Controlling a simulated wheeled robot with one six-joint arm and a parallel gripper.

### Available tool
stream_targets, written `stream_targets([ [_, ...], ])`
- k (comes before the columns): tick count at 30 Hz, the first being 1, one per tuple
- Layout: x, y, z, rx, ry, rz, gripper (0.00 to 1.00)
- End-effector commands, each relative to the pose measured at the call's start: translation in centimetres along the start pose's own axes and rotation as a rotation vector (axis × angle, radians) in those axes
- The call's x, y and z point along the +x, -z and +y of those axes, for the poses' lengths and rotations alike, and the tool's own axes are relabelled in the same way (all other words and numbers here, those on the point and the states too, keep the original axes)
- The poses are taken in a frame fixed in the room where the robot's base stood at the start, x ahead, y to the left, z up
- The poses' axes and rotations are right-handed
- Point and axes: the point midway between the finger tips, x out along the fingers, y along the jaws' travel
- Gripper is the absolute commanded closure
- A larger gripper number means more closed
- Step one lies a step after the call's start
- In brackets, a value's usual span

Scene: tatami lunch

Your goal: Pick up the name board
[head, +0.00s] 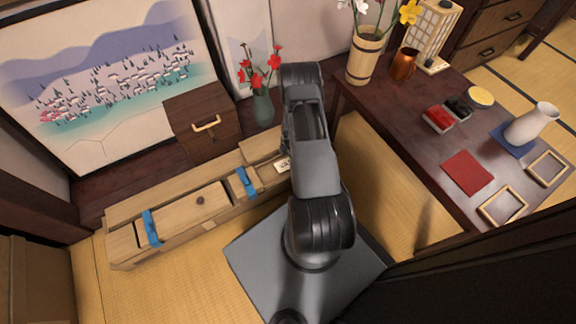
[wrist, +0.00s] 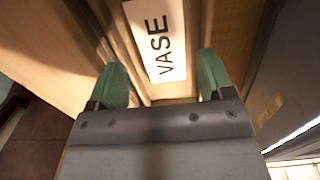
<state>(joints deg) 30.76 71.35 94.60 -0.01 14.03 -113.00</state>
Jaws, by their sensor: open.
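The name board (wrist: 157,38) is a white plate with the word VASE in black letters. The gripper is open, with a gap on either side of the board. I cannot tell how far the fingertips are above it. In the head view a small pale piece of the board (head: 283,164) shows at the right end of a long wooden box, beside my arm. My arm hides most of the gripper there.
The long wooden box (head: 199,200) with blue bands lies left of my arm. A brown chest (head: 202,122) and a vase of red flowers (head: 263,108) stand behind it. The dark table (head: 405,140) at right holds a white vase (head: 531,123), trays and frames.

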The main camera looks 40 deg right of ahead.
Motion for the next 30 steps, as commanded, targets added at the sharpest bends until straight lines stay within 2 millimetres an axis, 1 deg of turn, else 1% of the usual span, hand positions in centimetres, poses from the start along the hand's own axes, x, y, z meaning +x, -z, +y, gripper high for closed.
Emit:
stream_targets([
  [5,1.0,0.1,0.0,0.0,0.001,0.0,0.26],
  [12,4.2,0.2,-0.1,0.0,0.002,0.0,0.26],
  [15,5.2,0.1,0.0,0.0,-0.001,-0.001,0.26],
  [22,5.2,0.1,0.0,0.001,-0.001,-0.002,0.26],
  [23,5.2,0.1,0.0,0.001,-0.001,-0.002,0.27],
  [30,5.2,0.1,0.0,0.001,-0.001,-0.002,0.49],
])
